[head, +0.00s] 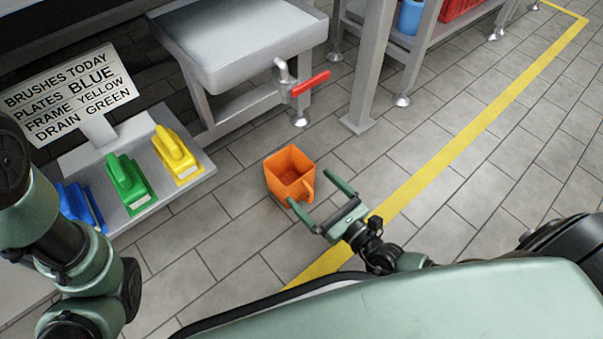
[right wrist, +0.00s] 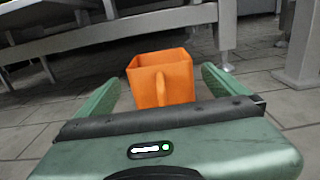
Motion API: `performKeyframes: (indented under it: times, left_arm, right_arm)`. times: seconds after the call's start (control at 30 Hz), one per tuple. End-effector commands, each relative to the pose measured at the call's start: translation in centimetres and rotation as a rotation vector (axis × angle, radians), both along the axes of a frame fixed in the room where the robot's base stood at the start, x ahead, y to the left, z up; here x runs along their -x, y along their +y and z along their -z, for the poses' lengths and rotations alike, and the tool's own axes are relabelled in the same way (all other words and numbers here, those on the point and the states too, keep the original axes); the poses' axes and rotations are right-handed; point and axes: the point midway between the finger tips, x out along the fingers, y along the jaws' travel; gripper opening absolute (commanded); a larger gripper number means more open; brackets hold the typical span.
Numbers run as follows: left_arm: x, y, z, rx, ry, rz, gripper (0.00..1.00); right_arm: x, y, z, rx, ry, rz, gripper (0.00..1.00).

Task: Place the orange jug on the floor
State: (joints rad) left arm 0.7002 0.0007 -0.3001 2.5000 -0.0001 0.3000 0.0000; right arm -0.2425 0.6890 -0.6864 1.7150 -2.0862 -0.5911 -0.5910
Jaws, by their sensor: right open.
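The orange jug (head: 283,182) is an open-topped square container. In the head view it appears upright on the grey tiled floor (head: 225,240), below the drain valve. My right gripper (head: 310,188) is open, its two fingers pointing at the jug with the handle side between them. In the right wrist view the jug (right wrist: 146,86) stands ahead between the spread fingers, handle toward me, and no finger is seen closed on it. Its base is hidden there by the gripper body. Part of my left arm shows at the left, but its gripper is not in view.
A steel basin (head: 240,45) with a red-handled valve (head: 310,84) stands behind the jug. Blue, green (head: 128,182) and yellow (head: 177,155) brushes sit on a shelf at left by a sign (head: 66,92). A yellow floor line (head: 455,145) runs at right, with clear tiles around.

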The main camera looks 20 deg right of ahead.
Motion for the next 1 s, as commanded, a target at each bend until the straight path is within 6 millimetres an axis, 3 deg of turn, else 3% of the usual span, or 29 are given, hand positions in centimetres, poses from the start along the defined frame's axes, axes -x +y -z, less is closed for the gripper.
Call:
performKeyframes:
  times: [0.1,0.33,1.0]
  left_arm:
    - [0.0,0.0,-1.3,0.000,-0.001,0.000,0.36]
    - [0.0,0.0,-2.1,0.000,-0.001,0.000,0.36]
    - [-0.1,0.1,-2.1,0.003,0.005,0.002,0.36]
  right_arm:
    - [2.4,-0.9,-0.2,0.005,0.004,-0.002,1.00]
    - [5.0,-1.8,-0.1,0.001,0.001,-0.001,1.00]
    - [5.3,-1.9,0.0,0.000,-0.001,0.000,1.00]
